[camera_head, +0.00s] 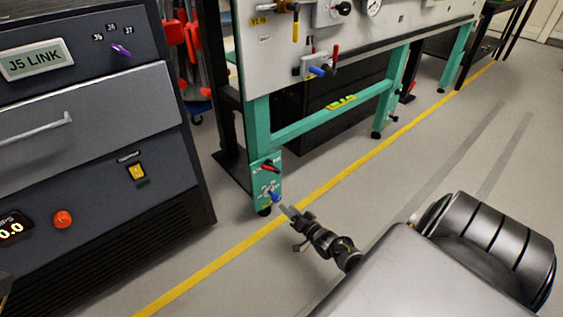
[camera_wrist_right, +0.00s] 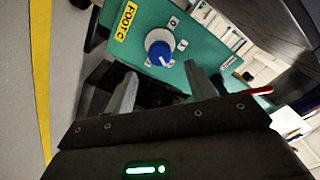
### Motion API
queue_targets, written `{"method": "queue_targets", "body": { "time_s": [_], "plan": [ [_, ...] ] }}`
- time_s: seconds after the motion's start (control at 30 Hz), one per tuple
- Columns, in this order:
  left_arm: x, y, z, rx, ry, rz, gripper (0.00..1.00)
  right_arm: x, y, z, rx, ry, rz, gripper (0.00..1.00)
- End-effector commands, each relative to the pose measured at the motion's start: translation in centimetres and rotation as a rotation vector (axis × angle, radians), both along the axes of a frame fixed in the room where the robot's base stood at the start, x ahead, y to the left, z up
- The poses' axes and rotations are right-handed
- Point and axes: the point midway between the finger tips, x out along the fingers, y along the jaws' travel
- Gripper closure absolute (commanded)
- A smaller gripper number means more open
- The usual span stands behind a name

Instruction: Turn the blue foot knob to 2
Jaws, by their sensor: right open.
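The blue foot knob (camera_head: 275,198) sits low on the green leg (camera_head: 259,133) of the bench in the head view. In the right wrist view the blue knob (camera_wrist_right: 160,50) has a white ring and stands on a green plate (camera_wrist_right: 190,30) with small number labels around it. A yellow label (camera_wrist_right: 127,22) beside it seems to read FOOT C. My right gripper (camera_head: 286,210) is close to the knob. Its two fingers (camera_wrist_right: 162,88) are apart with nothing between them, and the knob lies ahead of them.
A red lever (camera_head: 268,166) is on the same leg above the knob; a red handle (camera_wrist_right: 259,90) shows at the right in the wrist view. A dark cabinet (camera_head: 110,225) stands left. The floor right of the yellow line (camera_head: 340,177) is clear.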

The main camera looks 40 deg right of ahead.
Motion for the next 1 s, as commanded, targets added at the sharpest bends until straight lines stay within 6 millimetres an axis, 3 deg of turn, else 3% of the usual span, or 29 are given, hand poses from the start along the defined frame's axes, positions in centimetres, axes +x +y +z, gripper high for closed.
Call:
{"method": "queue_targets", "body": {
  "time_s": [0.23,0.83,0.93,1.0],
  "plan": [
    [0.3,0.5,-0.2,-0.005,0.028,0.018,0.64,-2.3,0.1,0.1,0.001,-0.001,-0.001,0.45],
    [0.3,0.5,-0.2,-0.007,0.028,0.019,0.64,-2.4,0.1,0.0,-0.001,-0.002,-0.001,0.45],
    [0.3,0.6,-0.2,-0.008,0.031,0.019,0.64,-1.9,0.8,1.2,-0.021,-0.027,0.013,0.45],
    [0.4,0.6,-0.2,-0.008,0.037,0.021,0.64,-1.0,2.1,3.2,-0.059,-0.072,0.035,0.45]
  ]
}}
